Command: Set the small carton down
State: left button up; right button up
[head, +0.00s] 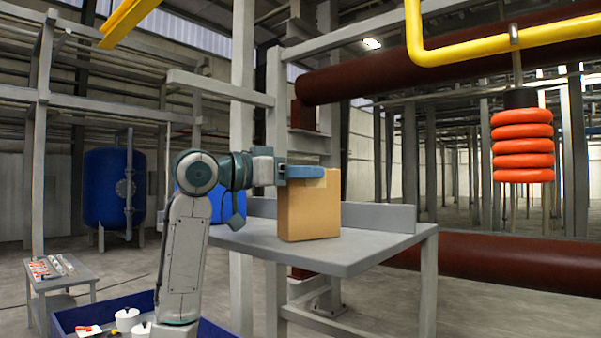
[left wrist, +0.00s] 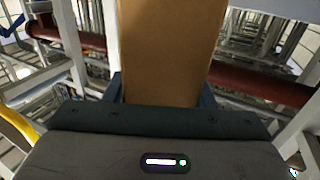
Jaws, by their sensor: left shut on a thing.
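The small carton (head: 309,212) is a plain brown box, upright over the grey table (head: 375,252) in the head view. Its base appears at the tabletop; I cannot tell whether it touches. My left gripper (head: 305,173) is shut on the carton near its top. In the left wrist view the carton (left wrist: 168,50) rises between the two fingers of the left gripper (left wrist: 162,88). The carton's far side is hidden. My right gripper is in neither view.
The table has a raised grey back edge (head: 375,216). Bare tabletop lies right of the carton. A blue bin (head: 100,312) with white pots stands below at the left, near a small side table (head: 60,278). Orange rings (head: 522,146) hang at the right.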

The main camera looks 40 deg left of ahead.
pick_arm(q)
jog(key=o, duration=1.2)
jog(key=shift+f, duration=0.1)
jog(key=o, duration=0.3)
jog(key=shift+a, duration=0.15)
jog(key=shift+o, duration=0.2)
jog(key=shift+r, duration=0.25)
jog(key=b+v, duration=0.5)
jog(key=v, duration=0.7)
jog(key=shift+f, duration=0.1)
